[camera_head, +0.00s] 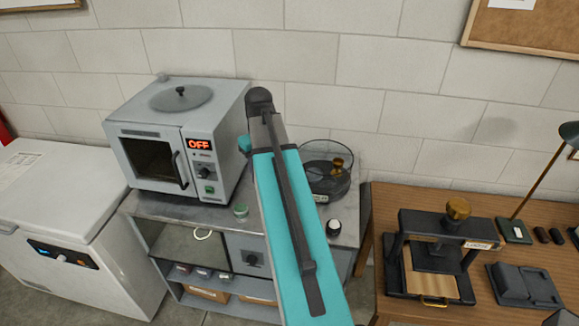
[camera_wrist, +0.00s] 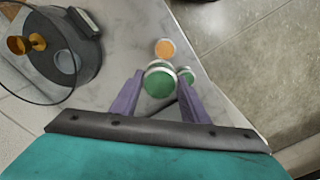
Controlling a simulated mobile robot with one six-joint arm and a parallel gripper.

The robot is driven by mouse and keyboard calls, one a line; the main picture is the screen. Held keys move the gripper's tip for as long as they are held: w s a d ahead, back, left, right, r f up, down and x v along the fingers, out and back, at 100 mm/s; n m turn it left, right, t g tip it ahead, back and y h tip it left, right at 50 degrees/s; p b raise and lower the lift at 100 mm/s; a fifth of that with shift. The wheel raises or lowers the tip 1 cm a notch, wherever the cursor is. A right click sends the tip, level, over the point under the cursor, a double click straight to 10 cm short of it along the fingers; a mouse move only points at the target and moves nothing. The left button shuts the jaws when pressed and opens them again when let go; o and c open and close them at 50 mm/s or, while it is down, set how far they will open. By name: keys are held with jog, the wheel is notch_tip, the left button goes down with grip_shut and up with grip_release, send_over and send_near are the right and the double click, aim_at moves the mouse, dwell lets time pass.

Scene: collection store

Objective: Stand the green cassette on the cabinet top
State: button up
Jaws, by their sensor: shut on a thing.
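In the wrist view, my gripper (camera_wrist: 165,92) is shut on a round green-faced piece with a pale rim, the green cassette (camera_wrist: 159,84), held between its two purple fingers. The grey marbled cabinet top (camera_wrist: 135,28) lies beneath; I cannot tell whether the cassette touches it. A smaller green round piece (camera_wrist: 188,74) shows just right of the held one, partly hidden by it. In the head view my teal arm hides the gripper. A small green round piece (camera_head: 241,210) sits on the cabinet top (camera_head: 188,207) left of the arm.
An orange-faced round piece (camera_wrist: 165,48) lies beyond the cassette. A glass-lidded round vessel (camera_head: 328,180) stands at the cabinet's right back, a grey oven (camera_head: 157,127) on its left. A white-topped dark piece (camera_head: 333,226) is near the right front. The cabinet edge drops to floor (camera_wrist: 245,45).

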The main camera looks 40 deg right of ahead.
jog(key=w+a+f+n+b, duration=0.1)
jog(key=w+a+n, duration=0.3)
jog(key=a, duration=0.7)
jog(key=w+a+f+n+b, duration=0.15)
jog(key=w+a, duration=0.35)
jog(key=a, duration=0.7)
jog(key=w+a+f+n+b, duration=0.2)
jog(key=a+f+b, duration=0.5)
jog(key=f+b, duration=0.3)
jog(key=shift+w+a+f, duration=0.25)
jog(key=shift+w+a, duration=0.1)
jog(key=shift+s, duration=0.1)
